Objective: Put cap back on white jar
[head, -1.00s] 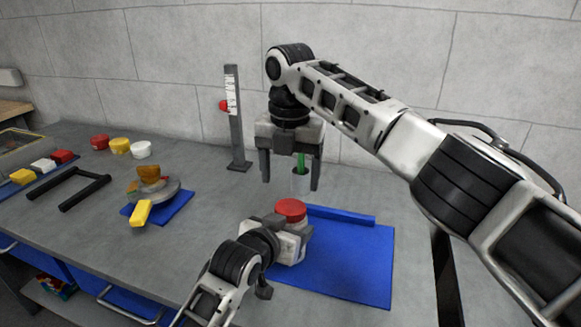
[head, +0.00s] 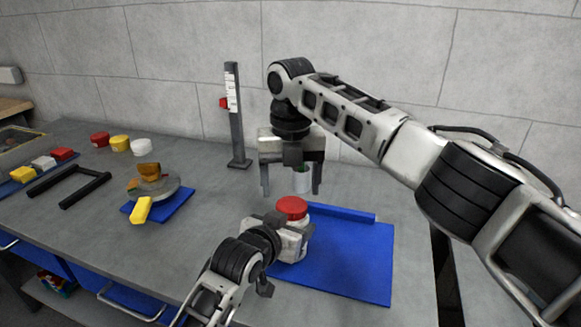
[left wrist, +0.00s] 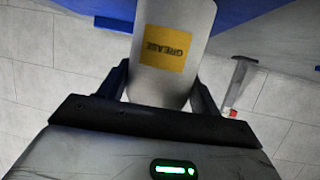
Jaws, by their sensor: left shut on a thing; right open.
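The white jar (head: 296,243) stands at the left edge of the blue mat (head: 345,262) in the head view. A red cap (head: 291,207) sits on top of it; whether it is fully seated I cannot tell. My left gripper (head: 285,237) is shut around the jar's body from the near left. In the left wrist view the jar (left wrist: 172,85) shows between the fingers, with a yellow GREASE label. My right gripper (head: 291,188) is open and empty, pointing down above and behind the jar, apart from the cap.
A dark upright gauge post (head: 236,120) stands at the back. Red (head: 99,139), yellow (head: 120,143) and white (head: 141,146) caps lie at the back left. A black frame (head: 68,189) lies at left.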

